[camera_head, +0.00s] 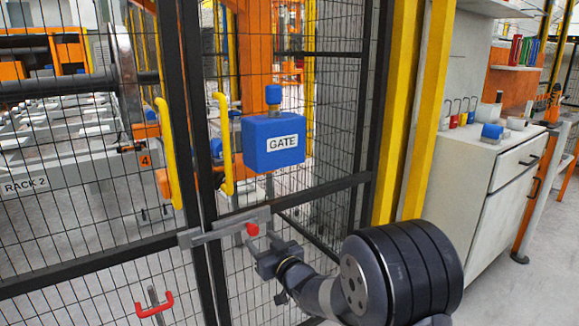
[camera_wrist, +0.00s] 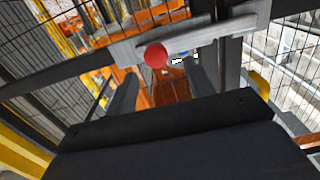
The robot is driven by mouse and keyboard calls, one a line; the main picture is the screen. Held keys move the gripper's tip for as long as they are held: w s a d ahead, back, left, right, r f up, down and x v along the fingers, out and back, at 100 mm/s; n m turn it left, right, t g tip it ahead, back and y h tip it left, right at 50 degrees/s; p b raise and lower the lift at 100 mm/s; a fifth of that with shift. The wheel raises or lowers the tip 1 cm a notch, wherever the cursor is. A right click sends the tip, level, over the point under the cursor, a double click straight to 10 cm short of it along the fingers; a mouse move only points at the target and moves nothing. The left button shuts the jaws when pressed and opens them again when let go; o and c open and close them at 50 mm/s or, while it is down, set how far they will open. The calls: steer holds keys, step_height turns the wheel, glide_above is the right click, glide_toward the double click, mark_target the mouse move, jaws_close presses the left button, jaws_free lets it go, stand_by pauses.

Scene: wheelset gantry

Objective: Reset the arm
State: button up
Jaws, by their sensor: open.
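My gripper (camera_head: 262,240) is in front of the mesh gate, close to the grey sliding bolt (camera_head: 222,226) with a red knob (camera_head: 252,229). In the wrist view, my gripper's two fingers (camera_wrist: 160,88) stand apart, with the red knob (camera_wrist: 155,55) beyond them and a little above the gap. Nothing is held between the fingers. The grey bar (camera_wrist: 190,38) runs across the upper part of the wrist view. Whether a finger touches the knob or bar cannot be told.
A blue GATE box (camera_head: 273,142) and yellow handles (camera_head: 224,145) are on the gate above my gripper. A red handle (camera_head: 154,306) is lower left. Yellow posts (camera_head: 412,110) and a workbench (camera_head: 490,170) stand to the right. Floor at far right is clear.

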mark_target(258, 229)
steer(key=x, duration=0.5)
steer(key=shift+w+d+r, duration=0.1)
steer(key=shift+w+d, duration=0.05)
steer(key=shift+w, duration=0.05)
steer(key=shift+w+d, duration=0.25)
steer(key=shift+d, duration=0.15)
steer(key=shift+p, duration=0.3)
